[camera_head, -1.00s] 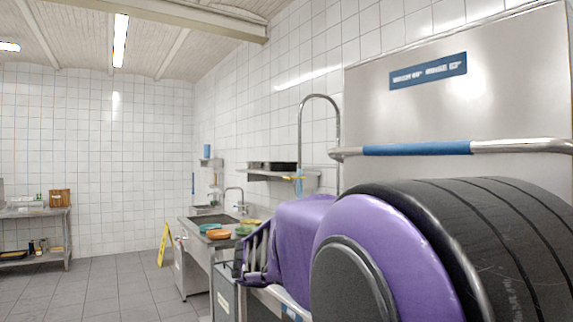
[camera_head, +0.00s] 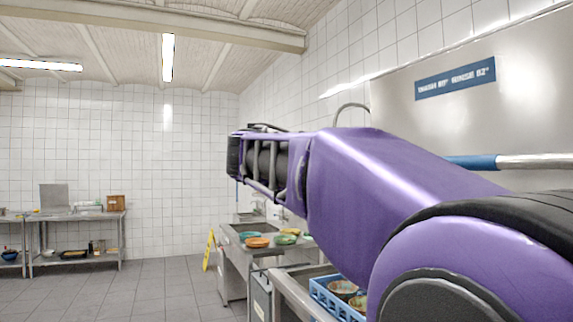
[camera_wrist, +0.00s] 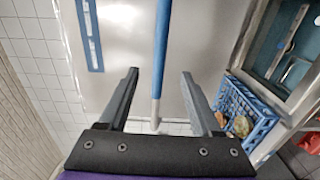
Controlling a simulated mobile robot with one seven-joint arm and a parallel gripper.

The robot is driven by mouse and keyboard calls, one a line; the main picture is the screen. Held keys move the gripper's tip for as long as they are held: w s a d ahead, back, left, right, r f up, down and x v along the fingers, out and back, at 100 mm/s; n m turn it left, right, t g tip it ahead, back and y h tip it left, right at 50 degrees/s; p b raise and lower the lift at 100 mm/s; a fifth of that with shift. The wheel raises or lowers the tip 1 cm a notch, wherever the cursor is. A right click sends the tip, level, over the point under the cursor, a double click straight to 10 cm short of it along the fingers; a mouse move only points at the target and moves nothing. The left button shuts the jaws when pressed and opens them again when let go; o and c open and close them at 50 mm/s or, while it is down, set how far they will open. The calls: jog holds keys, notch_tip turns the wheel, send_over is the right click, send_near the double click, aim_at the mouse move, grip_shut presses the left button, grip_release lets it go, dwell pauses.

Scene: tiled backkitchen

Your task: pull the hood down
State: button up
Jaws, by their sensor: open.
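The hood (camera_head: 430,128) is a raised stainless steel box with a blue label (camera_head: 455,80), at the right of the head view. Its bar handle has a blue grip (camera_head: 472,162); my arm hides part of it in that view. In the wrist view the hood front (camera_wrist: 120,75) fills the middle, turned sideways, and the blue grip (camera_wrist: 161,50) runs between my fingers in the picture. My gripper (camera_wrist: 159,72) is open and empty, with a gap to the handle on both sides. I cannot tell how far beyond the fingertips the handle lies.
A blue dish rack (camera_head: 335,298) with bowls sits below the hood; it also shows in the wrist view (camera_wrist: 232,98). A sink counter with colourful plates (camera_head: 258,242) stands beyond, near a yellow floor sign (camera_head: 209,250). The floor at left is clear.

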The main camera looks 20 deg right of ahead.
jog(key=d, duration=0.5)
jog(key=w+d+p, duration=0.1)
jog(key=d, duration=1)
jog(key=shift+w+d+f, duration=0.1)
jog(key=shift+w+f, duration=0.1)
jog(key=shift+f, duration=0.05)
grip_shut()
dwell(0.6)
